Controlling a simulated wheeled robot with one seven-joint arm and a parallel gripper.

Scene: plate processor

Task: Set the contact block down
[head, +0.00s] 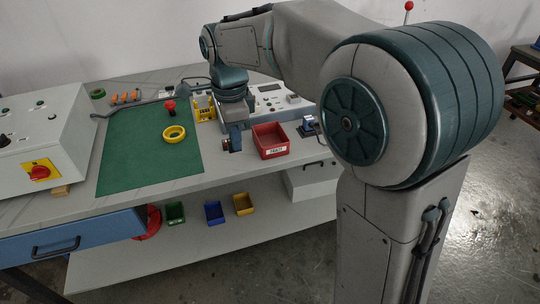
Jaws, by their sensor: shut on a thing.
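My gripper (233,141) points down at the front part of the bench, just left of a red parts bin (271,148) and right of the green mat (140,165). It is shut on a small dark piece with a reddish spot (226,144), which I take to be the contact block. The piece is tiny here and partly covered by the fingers. I cannot tell whether it touches the bench top. A red mushroom button (169,106) and a yellow ring (174,134) are on the mat.
A grey control box (45,140) with a red-and-yellow switch (40,172) stands at the left. A yellow part (204,108) and a pale instrument panel (270,100) are behind my gripper. A blue device (309,124) is right of the bin. The mat's front is clear.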

